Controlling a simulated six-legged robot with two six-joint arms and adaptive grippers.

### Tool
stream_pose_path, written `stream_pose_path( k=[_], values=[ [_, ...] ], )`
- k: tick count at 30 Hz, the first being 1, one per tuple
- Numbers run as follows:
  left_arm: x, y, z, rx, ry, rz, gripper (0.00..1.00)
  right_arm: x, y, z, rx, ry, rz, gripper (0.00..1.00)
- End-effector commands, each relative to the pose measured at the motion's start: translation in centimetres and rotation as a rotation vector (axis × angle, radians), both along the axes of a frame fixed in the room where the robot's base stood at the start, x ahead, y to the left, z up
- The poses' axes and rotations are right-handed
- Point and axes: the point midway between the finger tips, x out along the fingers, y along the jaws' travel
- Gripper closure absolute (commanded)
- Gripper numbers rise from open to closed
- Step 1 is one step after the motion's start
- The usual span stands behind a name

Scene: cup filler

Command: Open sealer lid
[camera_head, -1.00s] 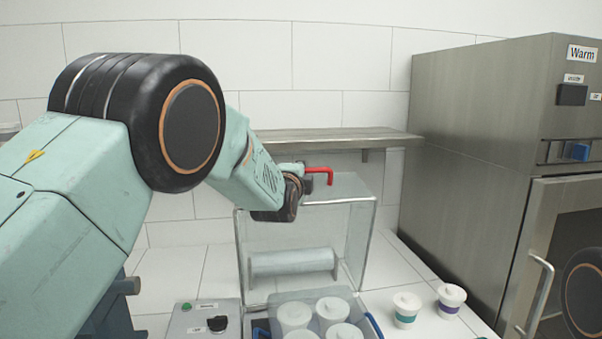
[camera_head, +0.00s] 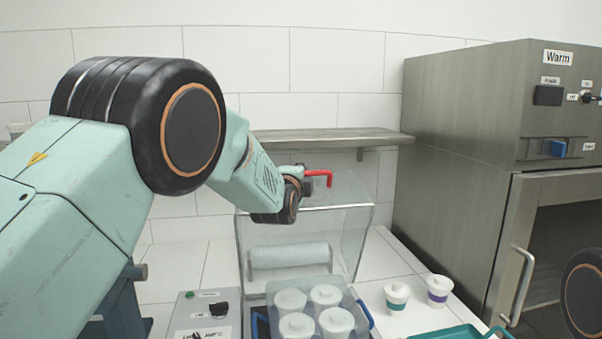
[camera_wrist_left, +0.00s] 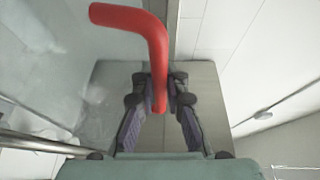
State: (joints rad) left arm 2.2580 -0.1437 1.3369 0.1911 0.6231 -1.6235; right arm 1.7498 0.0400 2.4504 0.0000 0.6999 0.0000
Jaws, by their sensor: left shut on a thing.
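The sealer's clear lid (camera_head: 352,235) stands raised and tilted back above the sealer base, with a film roll (camera_head: 290,256) behind it. Its red handle (camera_head: 320,175) sits at the lid's top edge. My left gripper (camera_head: 302,184) is at the handle, mostly hidden behind my own wrist in the head view. In the left wrist view the red handle (camera_wrist_left: 150,45) runs down between the two fingers of my left gripper (camera_wrist_left: 160,105), which is shut on it. My right gripper is not in view.
A tray (camera_head: 355,293) with several white cups sits in the sealer. Two lidded cups (camera_head: 397,297) (camera_head: 438,290) stand to its right, near a green tray (camera_head: 450,333). The steel warmer (camera_head: 460,150) stands at the right. A shelf (camera_head: 340,137) runs behind the lid.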

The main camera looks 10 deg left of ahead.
Motion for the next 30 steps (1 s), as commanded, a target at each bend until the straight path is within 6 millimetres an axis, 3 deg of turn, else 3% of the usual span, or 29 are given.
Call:
stream_pose_path(
  k=[5, 6, 14, 23, 30],
  values=[
    [0.2, 0.2, 0.4, 0.0, -0.008, 0.002, 1.0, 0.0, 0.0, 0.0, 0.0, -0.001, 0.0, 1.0],
    [0.2, 0.2, 0.4, 0.0, -0.008, 0.002, 0.86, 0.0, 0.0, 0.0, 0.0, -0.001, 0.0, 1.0],
    [0.2, 0.1, 0.4, 0.0, -0.009, 0.001, 0.64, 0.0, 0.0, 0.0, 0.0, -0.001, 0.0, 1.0],
    [0.0, 0.1, 0.5, 0.0, -0.009, 0.001, 0.64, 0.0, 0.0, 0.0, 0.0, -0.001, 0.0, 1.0],
    [-1.8, 0.0, 0.6, 0.001, -0.01, 0.001, 0.64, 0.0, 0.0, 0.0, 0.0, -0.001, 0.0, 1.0]
  ],
)
